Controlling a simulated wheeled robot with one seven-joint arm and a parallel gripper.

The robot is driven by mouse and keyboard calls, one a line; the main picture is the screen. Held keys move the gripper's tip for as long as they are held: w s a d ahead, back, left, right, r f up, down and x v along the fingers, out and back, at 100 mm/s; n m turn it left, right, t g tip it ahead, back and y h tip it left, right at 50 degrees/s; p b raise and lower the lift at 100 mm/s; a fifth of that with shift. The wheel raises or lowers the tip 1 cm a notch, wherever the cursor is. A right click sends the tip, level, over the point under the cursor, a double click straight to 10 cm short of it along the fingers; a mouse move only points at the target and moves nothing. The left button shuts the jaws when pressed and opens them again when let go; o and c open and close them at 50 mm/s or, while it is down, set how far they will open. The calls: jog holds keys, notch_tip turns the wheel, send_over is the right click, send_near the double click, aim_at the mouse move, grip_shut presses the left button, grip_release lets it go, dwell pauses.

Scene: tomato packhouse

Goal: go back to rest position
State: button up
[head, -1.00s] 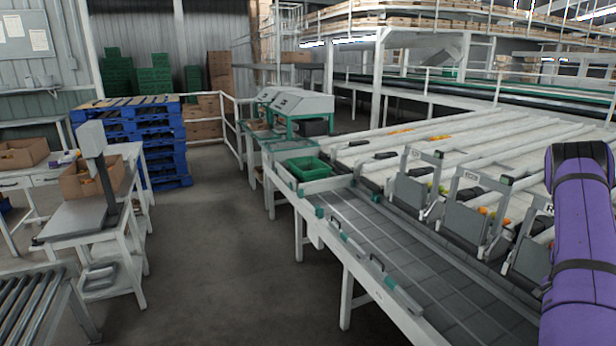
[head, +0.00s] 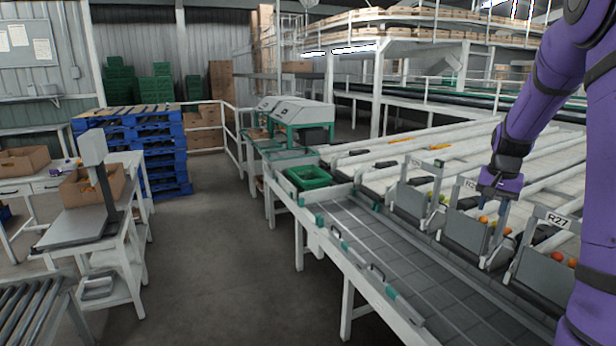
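My purple arm rises along the right edge of the head view and bends over the sorting lanes. My gripper (head: 493,192) hangs pointing down above the chutes, near the middle of the lane fronts. Its fingers are small and dark here, and I cannot tell whether they are open or shut. I cannot make out anything held in it.
Grey chutes (head: 408,204) with red, orange and green tomatoes line the grey tiled belt table (head: 370,245). A green crate (head: 308,177) sits at its far end. A scale bench (head: 75,222) and blue pallets (head: 160,150) stand left. The floor aisle (head: 215,235) between is clear.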

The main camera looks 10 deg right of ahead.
jog(key=s+a+r+n+t, duration=0.1)
jog(key=s+a+r+n, duration=0.1)
jog(key=s+a+r, duration=0.3)
jog(key=s+a+r+n, duration=0.1)
jog(key=a+r, duration=0.2)
jog(key=a, duration=0.5)
jog(key=s+a+r+n+t, duration=0.1)
jog(key=s+a+r+n, duration=0.1)
jog(key=s+a+r, duration=0.3)
jog(key=s+a+n+t, duration=0.1)
jog(key=s+a+n, duration=0.3)
jog(key=s+a, duration=0.8)
jog(key=s, duration=0.3)
jog(key=shift+s+a+r+n+t+y, duration=0.2)
jog(key=shift+s+a+n+t+y, duration=0.1)
jog(key=shift+a+y, duration=0.1)
jog(key=shift+d, duration=0.2)
